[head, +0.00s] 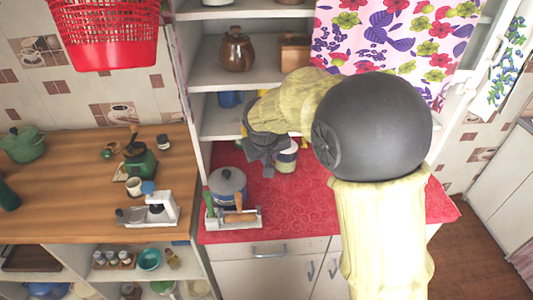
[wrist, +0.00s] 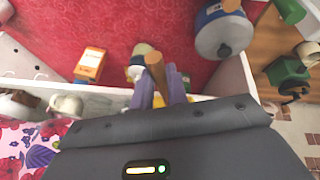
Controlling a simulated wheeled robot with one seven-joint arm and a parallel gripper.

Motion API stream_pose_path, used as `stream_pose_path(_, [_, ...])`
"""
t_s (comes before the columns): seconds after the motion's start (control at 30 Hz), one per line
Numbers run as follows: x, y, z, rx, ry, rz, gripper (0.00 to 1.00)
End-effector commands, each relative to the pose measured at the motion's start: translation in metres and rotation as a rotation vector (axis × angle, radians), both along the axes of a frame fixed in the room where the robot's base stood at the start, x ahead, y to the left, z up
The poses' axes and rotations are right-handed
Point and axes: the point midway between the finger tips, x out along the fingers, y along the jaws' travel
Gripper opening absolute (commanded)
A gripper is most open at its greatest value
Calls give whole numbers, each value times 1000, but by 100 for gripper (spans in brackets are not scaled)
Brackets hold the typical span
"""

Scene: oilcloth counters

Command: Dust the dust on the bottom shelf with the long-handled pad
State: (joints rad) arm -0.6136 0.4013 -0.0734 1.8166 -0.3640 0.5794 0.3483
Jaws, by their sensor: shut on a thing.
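My gripper (head: 266,160) reaches over the red counter, just in front of the shelf unit. In the wrist view my gripper (wrist: 160,88) is shut, its two fingers around a brown wooden handle (wrist: 155,70). I take this to be the long-handled pad's handle; the pad itself I cannot make out. The bottom shelf (head: 221,130) is the lowest board above the red counter, partly hidden by my arm. No dust can be made out on it.
A small jar (head: 287,158) stands close beside my gripper. A grey-lidded blue pot (head: 229,186) and a white rack (head: 233,219) stand on the red counter (head: 300,205). A floral curtain (head: 390,35) hangs at right.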

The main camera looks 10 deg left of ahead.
Motion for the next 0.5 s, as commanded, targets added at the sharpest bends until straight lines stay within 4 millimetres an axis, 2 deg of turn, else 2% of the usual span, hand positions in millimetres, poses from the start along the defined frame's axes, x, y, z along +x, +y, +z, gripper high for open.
stream_pose_path(0.5, [-49, -12, -2, 0, -2, 1, 0])
